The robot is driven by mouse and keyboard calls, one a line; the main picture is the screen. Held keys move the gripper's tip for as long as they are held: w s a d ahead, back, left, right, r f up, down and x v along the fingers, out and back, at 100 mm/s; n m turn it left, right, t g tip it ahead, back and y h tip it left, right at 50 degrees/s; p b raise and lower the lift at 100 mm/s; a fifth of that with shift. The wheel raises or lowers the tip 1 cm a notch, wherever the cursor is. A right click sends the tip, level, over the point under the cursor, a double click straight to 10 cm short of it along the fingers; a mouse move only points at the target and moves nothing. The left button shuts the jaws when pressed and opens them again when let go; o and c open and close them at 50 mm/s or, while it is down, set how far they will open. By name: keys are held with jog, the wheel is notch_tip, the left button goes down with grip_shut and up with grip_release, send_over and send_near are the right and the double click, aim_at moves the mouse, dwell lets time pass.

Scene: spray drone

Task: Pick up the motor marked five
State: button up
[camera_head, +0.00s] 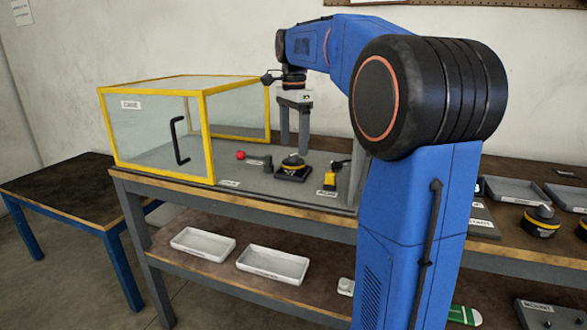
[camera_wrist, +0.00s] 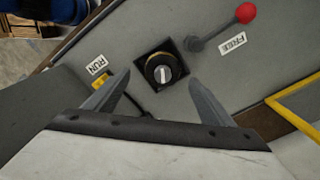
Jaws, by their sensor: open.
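A round black motor (camera_head: 293,162) with a yellow band sits on a dark square plate on the grey bench top. It also shows in the wrist view (camera_wrist: 160,70), with a pale bar on its top. I cannot read a number on it. Another black and yellow motor (camera_head: 541,222) stands on the right-hand bench, and one more (camera_head: 583,229) is cut by the right edge; no number is readable on either. My gripper (camera_head: 294,150) is open above the motor on the plate. In the wrist view its two fingers (camera_wrist: 157,82) appear either side of that motor, empty.
A lever with a red knob (camera_wrist: 245,13) lies by a FREE label (camera_wrist: 232,42). A RUN label (camera_wrist: 96,64) and a yellow part (camera_wrist: 101,82) are on the other side. A yellow-framed clear case (camera_head: 208,140) stands left. White trays (camera_head: 272,264) lie on the lower shelf.

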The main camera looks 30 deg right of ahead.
aim_at(294, 155)
jog(key=shift+w+d+f, duration=0.15)
jog(key=shift+f, duration=1.2)
jog(key=shift+w+d+f, duration=0.1)
jog(key=shift+w+f, duration=0.05)
jog(key=shift+f, duration=1.2)
jog(key=c, duration=1.6)
